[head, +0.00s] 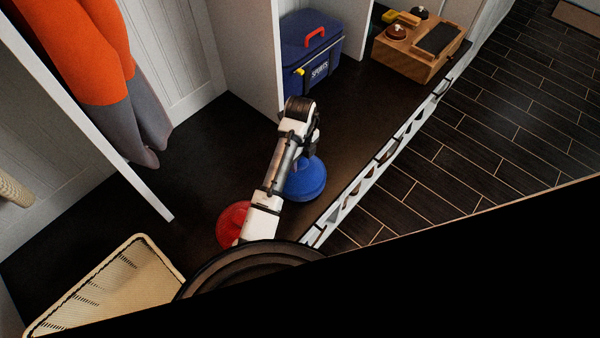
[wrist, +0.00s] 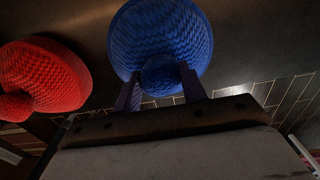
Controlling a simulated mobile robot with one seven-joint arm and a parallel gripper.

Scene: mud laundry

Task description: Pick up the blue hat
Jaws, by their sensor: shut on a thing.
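The blue hat (head: 306,181) is a round knitted hat with a pompom. In the head view it is partly hidden behind my arm, over the dark bench surface. In the wrist view the blue hat (wrist: 165,35) is straight ahead, with its pompom (wrist: 160,75) between my two fingers. My gripper (wrist: 160,88) is shut on the pompom. In the head view my gripper (head: 310,150) is mostly hidden by my wrist. Whether the hat touches the bench is hard to tell.
A red hat (head: 232,222) lies left of the blue one, also in the wrist view (wrist: 45,75). A wicker basket (head: 110,285) stands at lower left. A blue cooler (head: 310,55) and a wooden box (head: 420,45) are farther back. White dividers (head: 250,50) bound the bench bays.

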